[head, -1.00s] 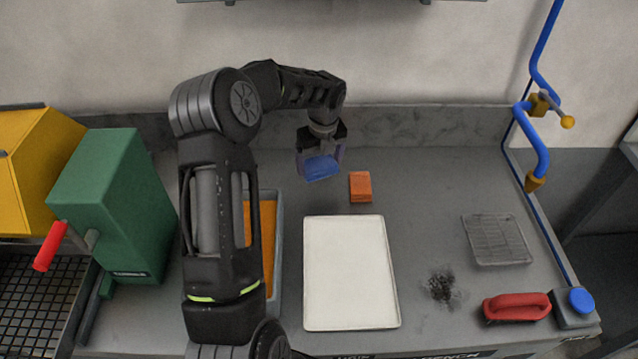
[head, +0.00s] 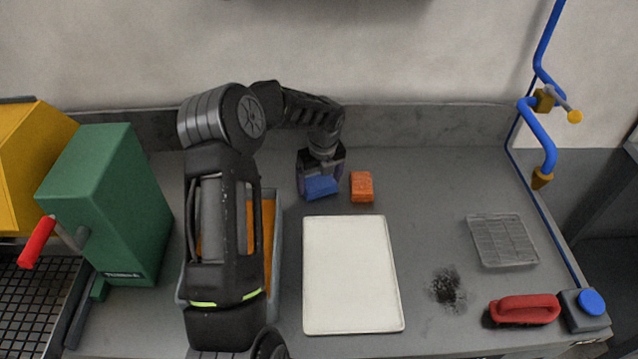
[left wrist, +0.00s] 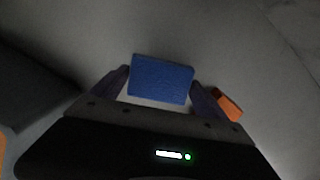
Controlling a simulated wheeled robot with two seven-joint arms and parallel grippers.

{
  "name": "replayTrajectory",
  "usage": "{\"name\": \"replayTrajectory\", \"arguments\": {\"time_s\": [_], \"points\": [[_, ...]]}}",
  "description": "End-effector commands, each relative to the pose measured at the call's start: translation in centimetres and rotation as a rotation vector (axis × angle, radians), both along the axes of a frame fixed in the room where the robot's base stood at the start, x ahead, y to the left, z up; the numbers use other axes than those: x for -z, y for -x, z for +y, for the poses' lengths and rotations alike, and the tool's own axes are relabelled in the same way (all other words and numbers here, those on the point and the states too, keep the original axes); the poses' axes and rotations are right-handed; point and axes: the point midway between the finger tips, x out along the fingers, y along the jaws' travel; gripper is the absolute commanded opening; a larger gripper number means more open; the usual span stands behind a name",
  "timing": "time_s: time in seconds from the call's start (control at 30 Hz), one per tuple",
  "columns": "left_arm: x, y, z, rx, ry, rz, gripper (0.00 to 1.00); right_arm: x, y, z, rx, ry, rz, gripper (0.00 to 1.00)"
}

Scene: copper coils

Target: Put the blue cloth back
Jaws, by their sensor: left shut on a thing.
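The blue cloth (head: 321,187) is a small folded block at the back of the bench, left of an orange block. My left gripper (head: 320,176) is shut on it from above. The cloth is at or very near the bench top; I cannot tell if it touches. In the left wrist view the blue cloth (left wrist: 161,79) sits between the two fingers of my left gripper (left wrist: 160,85). My right gripper is not in view.
The orange block (head: 362,187) lies close to the right of the cloth. A white tray (head: 350,275) lies in front. A drying rack (head: 502,240), a dark smudge (head: 447,289) and a red-handled brush (head: 525,309) are at right. A green machine (head: 110,205) stands at left.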

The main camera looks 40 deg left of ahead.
Motion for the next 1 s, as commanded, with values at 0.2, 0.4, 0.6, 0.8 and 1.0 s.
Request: {"name": "replayTrajectory", "arguments": {"time_s": [0.2,0.4,0.6,0.8,1.0], "points": [[0.1,0.0,0.0,0.000,0.000,0.000,0.48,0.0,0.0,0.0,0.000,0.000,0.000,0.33],[0.2,0.0,0.0,0.000,0.000,0.000,0.97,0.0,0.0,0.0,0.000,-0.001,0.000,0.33],[0.2,0.0,0.0,0.000,0.000,0.000,1.00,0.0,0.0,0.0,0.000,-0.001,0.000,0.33],[-0.6,0.0,0.0,0.000,0.000,-0.001,1.00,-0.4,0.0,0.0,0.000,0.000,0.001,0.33],[-3.6,0.2,-0.4,0.000,0.000,-0.001,1.00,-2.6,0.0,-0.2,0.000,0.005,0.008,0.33]]}}
